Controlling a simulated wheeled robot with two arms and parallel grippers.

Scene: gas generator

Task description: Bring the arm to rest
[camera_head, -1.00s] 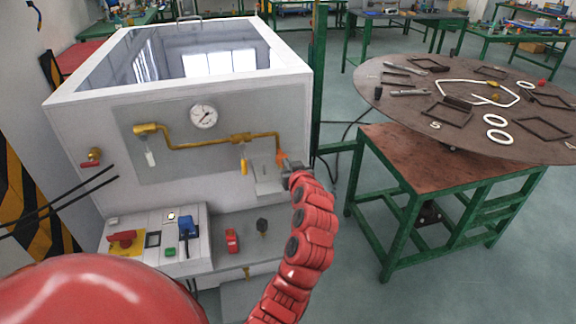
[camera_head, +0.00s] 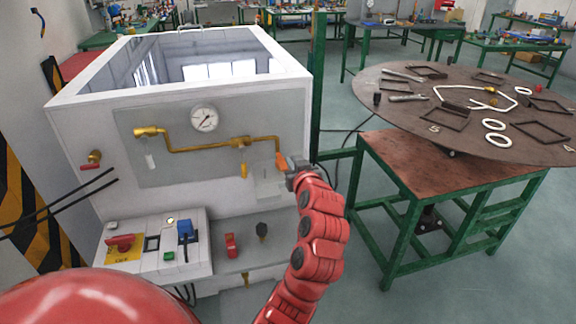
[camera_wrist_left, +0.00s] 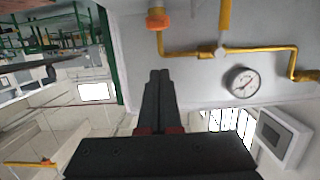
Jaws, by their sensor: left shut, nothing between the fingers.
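My left arm, red and jointed, rises from the bottom of the head view beside the white generator cabinet (camera_head: 80,130). My left gripper (camera_head: 290,164) is by the right end of the cabinet's front panel, near the orange valve handle (camera_head: 281,160) at the end of the brass pipe (camera_head: 190,148). In the left wrist view its two dark fingers (camera_wrist_left: 158,76) lie together with nothing between them. The orange handle (camera_wrist_left: 157,22) shows beyond the fingertips there, apart from them in the picture. My right gripper is not in view.
A round pressure gauge (camera_head: 204,118) sits above the pipe. A control box (camera_head: 150,243) with a red switch and a blue part stands below. A round brown table (camera_head: 400,115) with frames and white rings is at right. The floor between is mostly clear.

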